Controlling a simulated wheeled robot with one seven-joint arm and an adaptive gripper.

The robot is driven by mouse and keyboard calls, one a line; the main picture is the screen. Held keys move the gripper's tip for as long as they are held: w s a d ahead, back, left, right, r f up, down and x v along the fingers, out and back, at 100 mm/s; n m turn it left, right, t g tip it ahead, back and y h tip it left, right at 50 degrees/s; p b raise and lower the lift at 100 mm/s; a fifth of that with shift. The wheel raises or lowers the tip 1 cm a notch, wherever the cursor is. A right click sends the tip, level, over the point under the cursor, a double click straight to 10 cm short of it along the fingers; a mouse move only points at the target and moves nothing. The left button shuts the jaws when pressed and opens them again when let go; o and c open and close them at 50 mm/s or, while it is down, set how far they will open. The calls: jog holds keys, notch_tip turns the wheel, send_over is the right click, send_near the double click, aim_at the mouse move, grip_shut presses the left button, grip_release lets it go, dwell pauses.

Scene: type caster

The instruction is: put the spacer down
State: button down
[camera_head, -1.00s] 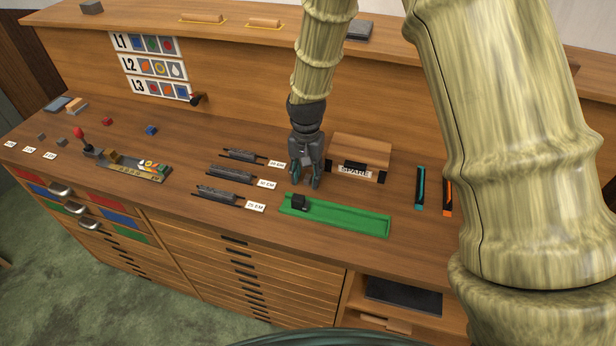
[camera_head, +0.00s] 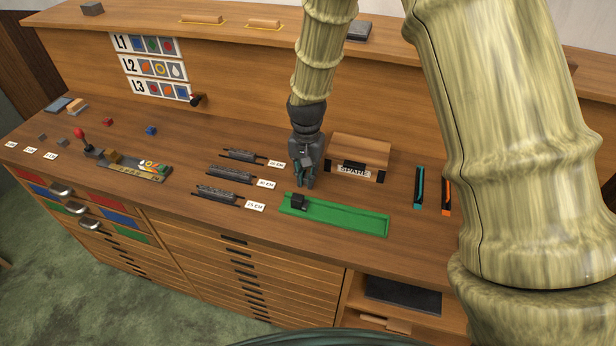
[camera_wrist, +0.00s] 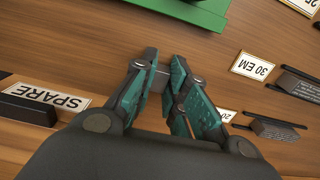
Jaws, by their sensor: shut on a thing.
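My gripper (camera_head: 306,184) points down over the bench, just behind the left end of the green tray (camera_head: 350,222). In the wrist view its teal-padded fingers (camera_wrist: 163,66) are shut on a small plain grey piece, the spacer (camera_wrist: 158,80), between the fingertips. Most of the spacer is hidden by the fingers, and it cannot be made out in the head view. Whether it touches the bench I cannot tell. The tray's edge also shows at the top of the wrist view (camera_wrist: 185,10).
A dark block (camera_head: 298,201) sits at the tray's left end. A wooden box labelled SPARE (camera_head: 360,152) stands right of my gripper. Dark racks (camera_head: 228,174) with EM labels lie to the left.

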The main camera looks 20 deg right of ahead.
jog(key=shift+r+b, duration=0.3)
jog(key=shift+r, duration=0.3)
jog(key=shift+r+b, duration=0.4)
jog(key=shift+r, duration=0.55)
jog(key=s+a+b, duration=0.1)
jog(key=s+a, duration=0.2)
jog(key=a, duration=0.1)
jog(key=s+a+r+b, duration=0.1)
jog(key=s+a, duration=0.2)
jog(key=a, duration=0.2)
jog(key=s+a+b, duration=0.1)
jog(key=s+a, duration=0.2)
jog(key=a, duration=0.1)
jog(key=shift+a+r+b, duration=0.15)
jog(key=shift+r+b, duration=0.15)
jog(key=shift+r, duration=0.05)
